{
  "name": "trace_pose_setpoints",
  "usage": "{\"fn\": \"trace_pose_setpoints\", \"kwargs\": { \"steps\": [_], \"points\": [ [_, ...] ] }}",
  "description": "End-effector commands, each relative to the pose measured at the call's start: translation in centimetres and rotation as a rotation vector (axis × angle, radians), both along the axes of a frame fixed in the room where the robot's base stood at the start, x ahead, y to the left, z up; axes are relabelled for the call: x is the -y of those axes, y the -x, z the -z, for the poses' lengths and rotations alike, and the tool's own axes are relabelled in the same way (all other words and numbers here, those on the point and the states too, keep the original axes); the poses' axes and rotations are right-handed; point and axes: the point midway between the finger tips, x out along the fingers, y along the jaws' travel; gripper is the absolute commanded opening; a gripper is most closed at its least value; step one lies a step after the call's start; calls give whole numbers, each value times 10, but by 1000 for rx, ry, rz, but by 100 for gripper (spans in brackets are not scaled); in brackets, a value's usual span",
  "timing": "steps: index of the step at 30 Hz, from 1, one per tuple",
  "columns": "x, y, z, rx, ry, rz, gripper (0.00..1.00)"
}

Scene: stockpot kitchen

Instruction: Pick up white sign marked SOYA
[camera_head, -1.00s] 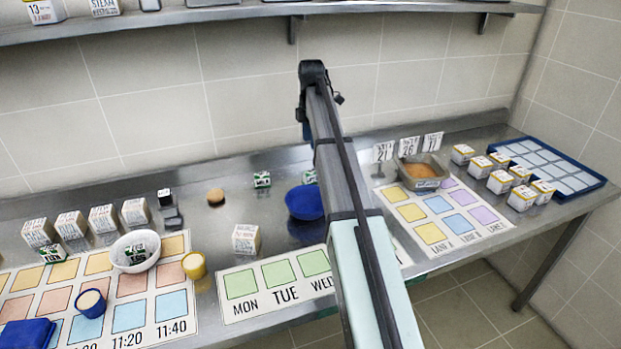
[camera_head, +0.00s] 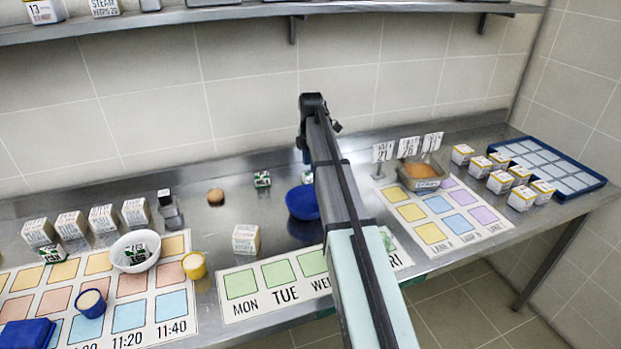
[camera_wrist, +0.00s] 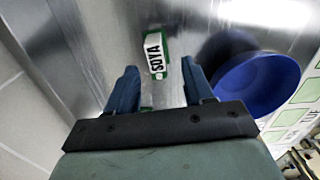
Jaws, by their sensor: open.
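The white sign marked SOYA (camera_wrist: 154,52), with a green edge, lies on the metal counter in the wrist view. It is just beyond my gripper (camera_wrist: 160,75), roughly in line with the gap between the fingers. The open blue fingers are apart from it, with nothing held between them. In the head view, a small white and green piece (camera_head: 308,177) behind the blue bowl (camera_head: 302,203) appears to be this sign, partly covered by my arm. The gripper itself is hidden behind the arm in that view.
The blue bowl, also in the wrist view (camera_wrist: 258,84), stands close right of the sign. Another green and white sign (camera_head: 262,179) is nearby. The day mat (camera_head: 240,308) lies in front; a brown round item (camera_head: 215,197) stands left. The tiled wall is behind.

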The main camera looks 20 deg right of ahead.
Motion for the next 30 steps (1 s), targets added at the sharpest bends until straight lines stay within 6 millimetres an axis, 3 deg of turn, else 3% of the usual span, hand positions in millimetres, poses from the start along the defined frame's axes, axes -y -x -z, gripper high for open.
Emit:
{"fn": "trace_pose_setpoints", "kwargs": {
  "steps": [9, 18, 30],
  "points": [
    [0, -4, 40, -2, -1, 0, 52],
    [0, -4, 44, 0, 0, 0, 51],
    [0, -4, 44, -1, 0, 0, 13]
  ]
}}
